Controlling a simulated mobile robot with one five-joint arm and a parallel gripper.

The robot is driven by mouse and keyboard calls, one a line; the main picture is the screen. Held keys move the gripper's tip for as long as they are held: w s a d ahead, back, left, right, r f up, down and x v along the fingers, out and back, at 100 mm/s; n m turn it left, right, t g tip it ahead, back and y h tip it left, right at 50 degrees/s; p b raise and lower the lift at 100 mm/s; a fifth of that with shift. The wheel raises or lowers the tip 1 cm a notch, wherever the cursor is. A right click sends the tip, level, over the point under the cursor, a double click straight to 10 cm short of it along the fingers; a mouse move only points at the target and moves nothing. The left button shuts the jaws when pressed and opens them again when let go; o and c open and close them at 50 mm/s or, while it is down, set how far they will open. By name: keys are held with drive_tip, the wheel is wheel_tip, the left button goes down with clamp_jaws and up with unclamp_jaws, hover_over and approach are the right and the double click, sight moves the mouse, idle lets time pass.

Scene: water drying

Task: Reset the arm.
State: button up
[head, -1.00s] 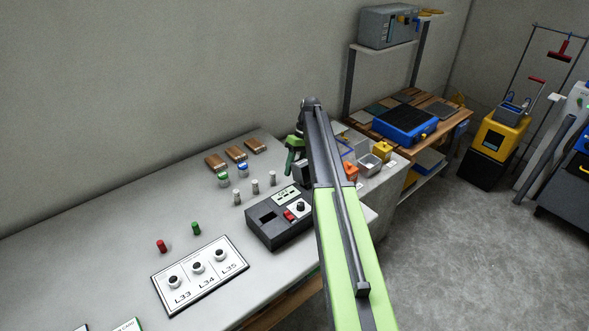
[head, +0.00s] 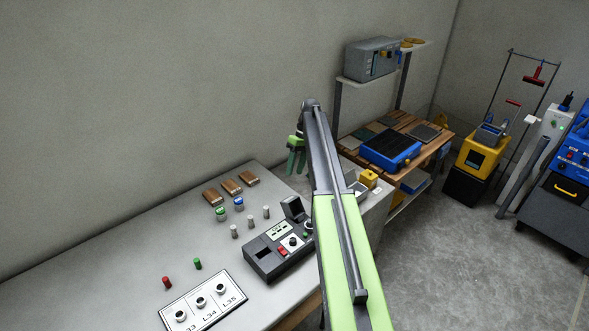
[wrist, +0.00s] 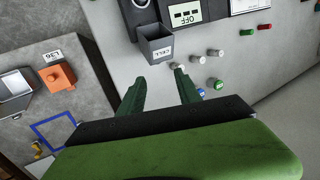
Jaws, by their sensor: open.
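My gripper (head: 296,156) is at the end of my raised green and grey arm, above the far right part of the grey table (head: 130,255). In the wrist view my gripper (wrist: 160,92) has its two green fingers spread apart, with nothing between them. Beyond the fingertips is a small grey bin marked CELL (wrist: 155,45), on the black device (wrist: 190,14) with an OFF display. The device (head: 280,255) also shows in the head view, left of my arm. My arm hides part of the table's right end.
Wooden blocks (head: 230,187), small vials (head: 238,203), grey pegs (head: 250,221) and red (head: 167,282) and green (head: 197,264) pegs stand on the table. A labelled panel (head: 205,302) lies in front. A wooden bench (head: 437,138) holds a blue tray (head: 391,148). Open floor (head: 440,270) lies right.

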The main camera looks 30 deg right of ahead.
drive_tip(key=s+a+n+h, duration=0.1)
drive_tip(key=s+a, duration=0.3)
drive_tip(key=a, duration=0.7)
drive_tip(key=s+a+n, duration=0.1)
drive_tip(key=s+a, duration=0.3)
drive_tip(key=a, duration=0.7)
drive_tip(key=s+a+f+m+t+h, duration=0.1)
drive_tip(key=s+a+m, duration=0.1)
drive_tip(key=s, duration=0.6)
drive_tip(key=s+a+f+m+t+h, duration=0.1)
drive_tip(key=s+a+m+h, duration=0.1)
drive_tip(key=s, duration=0.6)
drive_tip(key=shift+s+a+m, duration=0.3)
drive_tip(key=shift+a, duration=0.45)
